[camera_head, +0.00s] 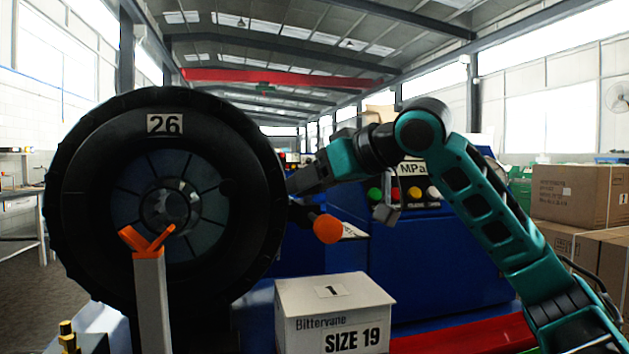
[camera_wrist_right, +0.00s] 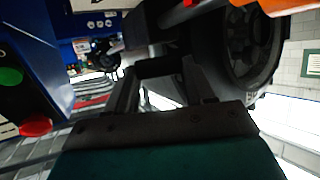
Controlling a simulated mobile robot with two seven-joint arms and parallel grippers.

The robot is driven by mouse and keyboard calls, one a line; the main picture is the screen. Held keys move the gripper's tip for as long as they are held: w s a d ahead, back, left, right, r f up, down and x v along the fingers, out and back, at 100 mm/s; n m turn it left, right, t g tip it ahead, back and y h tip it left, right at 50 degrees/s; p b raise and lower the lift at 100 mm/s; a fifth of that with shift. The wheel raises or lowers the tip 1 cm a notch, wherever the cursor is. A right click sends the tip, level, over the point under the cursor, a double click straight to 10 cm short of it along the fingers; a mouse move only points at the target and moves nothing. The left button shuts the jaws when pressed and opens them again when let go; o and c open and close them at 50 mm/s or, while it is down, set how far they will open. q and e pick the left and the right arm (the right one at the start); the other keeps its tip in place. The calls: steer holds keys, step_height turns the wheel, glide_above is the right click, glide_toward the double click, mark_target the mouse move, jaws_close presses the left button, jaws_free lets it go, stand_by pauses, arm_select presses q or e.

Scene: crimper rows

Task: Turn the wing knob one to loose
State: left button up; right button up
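An orange V-shaped, wing-like piece (camera_head: 147,240) tops a grey upright post in front of the large black reel (camera_head: 75,200) marked 26. I cannot tell whether it is wing knob one; no label on it shows. My right gripper (camera_head: 296,184) reaches leftward to the reel's right edge, well away from the orange piece. In the right wrist view its two fingers (camera_wrist_right: 160,66) stand apart. A dark bar shows between or behind them; contact cannot be made out. My left gripper is not in view.
An orange rounded handle (camera_head: 327,229) sticks out below my right gripper. A white SIZE 19 box (camera_head: 335,315) stands in front. A blue machine (camera_head: 430,255) with coloured buttons (camera_head: 415,194) is behind my right arm. Cardboard boxes (camera_head: 575,195) are stacked at right.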

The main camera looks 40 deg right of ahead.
steer(key=c, duration=0.5)
